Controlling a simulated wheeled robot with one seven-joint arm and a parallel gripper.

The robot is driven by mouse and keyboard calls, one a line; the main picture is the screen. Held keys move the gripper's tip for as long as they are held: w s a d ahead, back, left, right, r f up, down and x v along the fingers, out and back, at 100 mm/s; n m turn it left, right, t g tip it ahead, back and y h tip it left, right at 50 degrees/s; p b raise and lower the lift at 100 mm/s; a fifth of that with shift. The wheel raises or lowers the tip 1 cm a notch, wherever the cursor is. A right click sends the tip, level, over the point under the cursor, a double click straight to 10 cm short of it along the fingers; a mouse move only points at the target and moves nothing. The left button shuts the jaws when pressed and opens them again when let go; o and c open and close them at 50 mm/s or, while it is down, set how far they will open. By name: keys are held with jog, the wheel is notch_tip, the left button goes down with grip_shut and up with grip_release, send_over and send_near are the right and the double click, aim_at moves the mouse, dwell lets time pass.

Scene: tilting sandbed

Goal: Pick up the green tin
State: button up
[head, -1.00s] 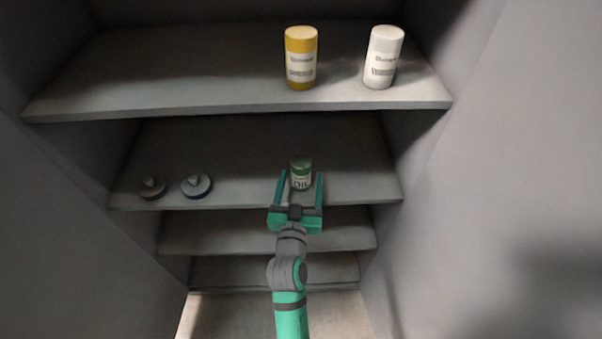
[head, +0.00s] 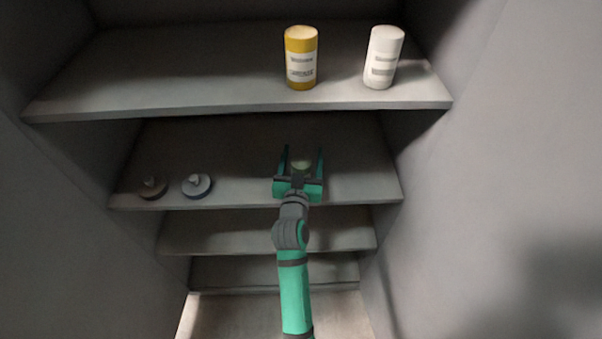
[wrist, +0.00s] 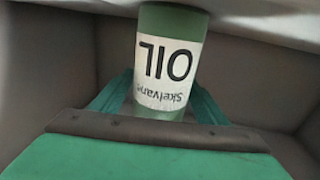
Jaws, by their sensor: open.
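The green tin (head: 302,164) stands on the second shelf from the top, mostly hidden behind my gripper in the head view; only its pale green top shows. In the wrist view the tin (wrist: 170,60) has a white label reading "OIL", upside down in the picture. My gripper (head: 304,155) is open, with one finger on each side of the tin.
A yellow canister (head: 301,58) and a white canister (head: 383,57) stand on the top shelf (head: 180,75). Two dark round lidded items, one brownish (head: 152,187) and one blue-grey (head: 197,186), sit left on the tin's shelf (head: 240,190). Cabinet walls close in both sides.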

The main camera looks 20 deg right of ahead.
jog(key=c, duration=1.3)
jog(key=shift+c, duration=0.5)
jog(key=shift+r, duration=0.1)
